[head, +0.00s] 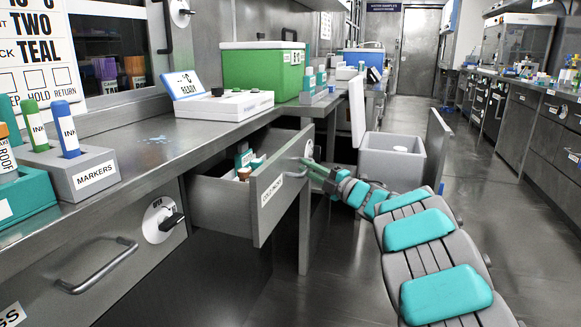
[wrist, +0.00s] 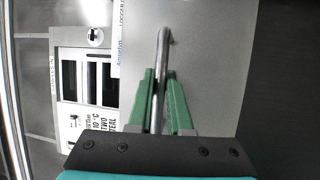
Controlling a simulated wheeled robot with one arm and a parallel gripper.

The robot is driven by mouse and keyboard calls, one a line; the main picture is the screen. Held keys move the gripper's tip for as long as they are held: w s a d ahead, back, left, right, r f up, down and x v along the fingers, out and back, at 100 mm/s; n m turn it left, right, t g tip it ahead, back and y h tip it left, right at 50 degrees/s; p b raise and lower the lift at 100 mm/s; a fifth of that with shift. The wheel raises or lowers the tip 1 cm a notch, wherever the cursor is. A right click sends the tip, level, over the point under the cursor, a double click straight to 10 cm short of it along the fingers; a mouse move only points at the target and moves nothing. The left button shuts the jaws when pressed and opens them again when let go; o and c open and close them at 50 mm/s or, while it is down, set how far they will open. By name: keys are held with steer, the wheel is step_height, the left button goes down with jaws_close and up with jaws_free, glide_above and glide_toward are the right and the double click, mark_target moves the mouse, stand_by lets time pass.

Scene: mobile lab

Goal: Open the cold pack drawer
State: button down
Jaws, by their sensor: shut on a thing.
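The cold pack drawer (head: 263,215) stands pulled out from under the left bench, with small teal and white items (head: 246,160) showing inside. Its front carries a white label, partly readable. The grey front panel also shows in the wrist view (wrist: 210,65). The bar handle (wrist: 163,50) runs between the green fingers of my gripper (wrist: 160,76). My gripper (head: 311,165) is shut on the handle at the drawer's outer face, and it hides part of the handle in the head view.
A grey open-lidded cooler box (head: 388,165) stands behind my arm. A closed drawer with a bar handle (head: 100,268) and a round lock is at the near left. The bench top (head: 150,140) holds a marker rack and a green box. Open floor (head: 500,230) lies to the right.

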steer(key=s+d, duration=0.3)
steer(key=d, duration=0.6)
steer(key=shift+s+f, duration=0.15)
steer(key=shift+s, duration=0.05)
steer(key=shift+d, duration=0.1)
steer(key=c, duration=0.8)
jaws_free()
steer(key=shift+c, duration=0.2)
steer(key=v, duration=0.7)
steer(key=shift+s+d, duration=0.25)
steer(key=shift+d, duration=0.05)
